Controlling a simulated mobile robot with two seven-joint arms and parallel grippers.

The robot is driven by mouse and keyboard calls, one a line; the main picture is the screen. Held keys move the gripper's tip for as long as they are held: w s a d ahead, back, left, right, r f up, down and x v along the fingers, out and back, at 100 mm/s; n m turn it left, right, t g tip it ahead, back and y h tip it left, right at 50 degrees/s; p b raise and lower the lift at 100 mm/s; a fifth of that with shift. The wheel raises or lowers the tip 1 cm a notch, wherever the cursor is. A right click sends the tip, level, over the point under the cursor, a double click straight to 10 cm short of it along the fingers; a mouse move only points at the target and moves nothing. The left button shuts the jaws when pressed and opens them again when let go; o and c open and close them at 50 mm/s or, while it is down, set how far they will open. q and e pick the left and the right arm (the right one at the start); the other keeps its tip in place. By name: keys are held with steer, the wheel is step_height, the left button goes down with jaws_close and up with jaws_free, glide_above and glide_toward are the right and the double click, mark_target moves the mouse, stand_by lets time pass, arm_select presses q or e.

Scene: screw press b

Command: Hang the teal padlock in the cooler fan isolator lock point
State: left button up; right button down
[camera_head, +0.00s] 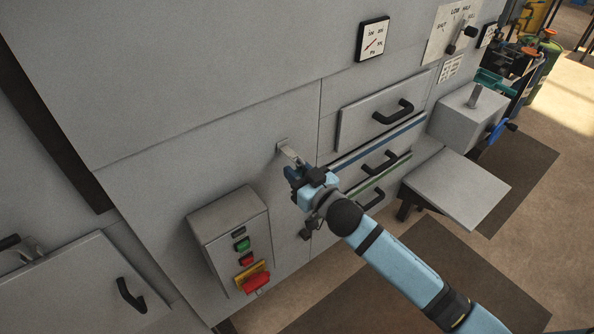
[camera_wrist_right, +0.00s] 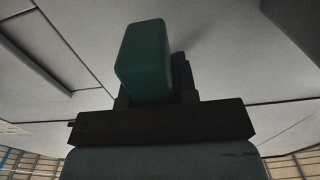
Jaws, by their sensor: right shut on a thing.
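My right gripper (camera_head: 293,172) is shut on the teal padlock (camera_wrist_right: 148,62), whose body stands up between the jaws in the right wrist view. In the head view the gripper is in front of the big grey cabinet, and the padlock is mostly hidden by the jaws. A small pale metal tab (camera_head: 283,146) is on the cabinet face just above the fingertips. A light metal piece reaches from the gripper toward it; I cannot tell whether they touch or whether the shackle is through it. No label naming the cooler fan isolator is readable. My left gripper is not in view.
A control box (camera_head: 230,240) with green and red buttons and a red-yellow switch juts out below left. Drawers (camera_head: 385,108) with black handles are on the right.

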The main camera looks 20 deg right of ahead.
steer(key=shift+r+p, duration=0.55)
steer(key=shift+r, duration=0.25)
steer(key=shift+s+d+f, duration=0.1)
steer(key=shift+s, duration=0.15)
steer(key=shift+v, duration=1.3)
steer(key=shift+p, duration=0.3)
steer(key=v, duration=0.3)
steer(key=shift+s+p, duration=0.1)
steer(key=shift+p, duration=0.3)
